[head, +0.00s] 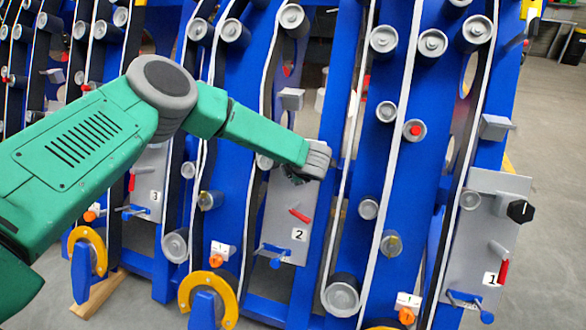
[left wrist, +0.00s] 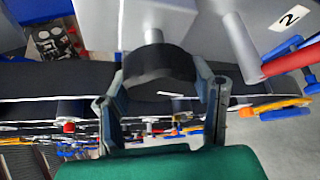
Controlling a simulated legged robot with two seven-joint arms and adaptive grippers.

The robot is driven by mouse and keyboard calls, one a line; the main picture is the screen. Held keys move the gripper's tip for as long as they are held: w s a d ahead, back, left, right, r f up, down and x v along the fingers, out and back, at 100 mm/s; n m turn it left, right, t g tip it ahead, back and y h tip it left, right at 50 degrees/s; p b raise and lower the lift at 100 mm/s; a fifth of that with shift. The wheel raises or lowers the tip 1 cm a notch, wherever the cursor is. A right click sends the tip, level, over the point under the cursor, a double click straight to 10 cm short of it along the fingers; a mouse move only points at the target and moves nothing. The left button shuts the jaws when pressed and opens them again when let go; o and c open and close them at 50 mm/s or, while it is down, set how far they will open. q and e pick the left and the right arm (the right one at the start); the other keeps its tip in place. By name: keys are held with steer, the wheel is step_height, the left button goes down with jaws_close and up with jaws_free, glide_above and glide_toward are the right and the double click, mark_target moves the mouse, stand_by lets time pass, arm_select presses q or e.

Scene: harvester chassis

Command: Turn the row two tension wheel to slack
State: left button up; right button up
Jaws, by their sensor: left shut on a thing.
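The row two plate (head: 283,225) is grey and carries a label "2" (head: 299,234). My left gripper (head: 298,174) is at its upper part and hides the row two tension wheel in the head view. In the left wrist view the wheel (left wrist: 160,65) is a black knob on a grey shaft, with a white mark on its face. The fingers of my left gripper (left wrist: 163,100) are on either side of the wheel and shut on it. My right gripper is in neither view.
A red-handled lever (head: 300,215) and a blue-handled part (head: 274,256) sit below on the row two plate. Row three's plate (head: 150,185) is left; row one's plate (head: 478,245), with its black wheel (head: 520,211), is right. Belts and rollers flank the plate closely.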

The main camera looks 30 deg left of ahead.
arm_select(q)
steer(key=shift+s+f, duration=0.2)
steer(key=shift+f, duration=0.1)
steer(key=o, duration=1.1)
steer(key=shift+o, duration=0.4)
steer(key=shift+a+r, duration=0.1)
steer(key=shift+s+d+r, duration=0.15)
steer(key=shift+d+r, duration=0.1)
steer(key=shift+r, duration=0.15)
steer(key=v, duration=1.1)
steer(key=shift+a+f, duration=0.1)
